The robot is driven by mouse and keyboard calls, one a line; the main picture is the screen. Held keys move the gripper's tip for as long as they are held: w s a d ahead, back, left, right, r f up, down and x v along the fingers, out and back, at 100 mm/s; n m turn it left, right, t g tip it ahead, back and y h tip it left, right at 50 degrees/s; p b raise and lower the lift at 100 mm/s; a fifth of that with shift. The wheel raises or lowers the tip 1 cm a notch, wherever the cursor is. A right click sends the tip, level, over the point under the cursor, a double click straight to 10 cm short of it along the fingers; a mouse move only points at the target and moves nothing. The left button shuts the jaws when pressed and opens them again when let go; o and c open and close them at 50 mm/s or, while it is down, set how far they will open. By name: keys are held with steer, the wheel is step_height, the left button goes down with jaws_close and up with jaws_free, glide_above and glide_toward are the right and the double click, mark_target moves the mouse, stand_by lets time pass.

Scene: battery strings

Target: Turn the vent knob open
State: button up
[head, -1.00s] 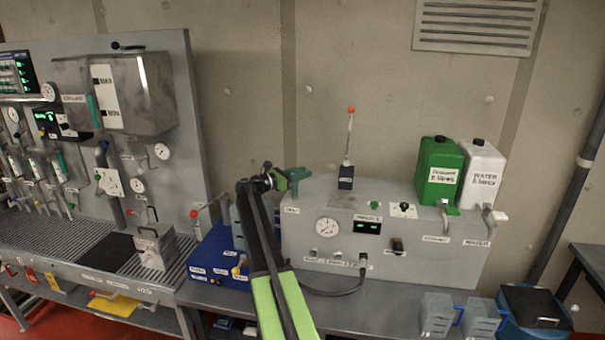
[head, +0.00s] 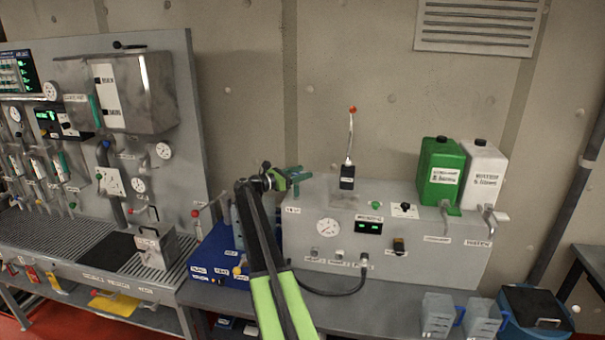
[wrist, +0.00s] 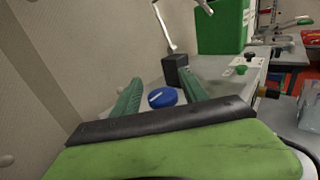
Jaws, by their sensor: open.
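The grey box (head: 410,235) stands on the bench at the centre right, with a gauge, a green display and labels on its front. A round blue knob with a white mark on top (wrist: 162,97) sits on the top of this box in the wrist view. My gripper (wrist: 163,84) is open, its two green fingers one to each side of the knob in that view. I cannot tell whether they touch it. In the head view my gripper (head: 294,178) is above the left end of the box's top, and the knob cannot be made out there.
A black block with an orange-tipped lever (head: 347,178) rises from the box near my gripper. A green canister (head: 438,172) and a white canister (head: 482,178) stand on its right end. A blue box (head: 220,258) is left of it. The wall is close behind.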

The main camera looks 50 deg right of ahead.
steer(key=v, duration=1.7)
steer(key=shift+s+d, duration=0.1)
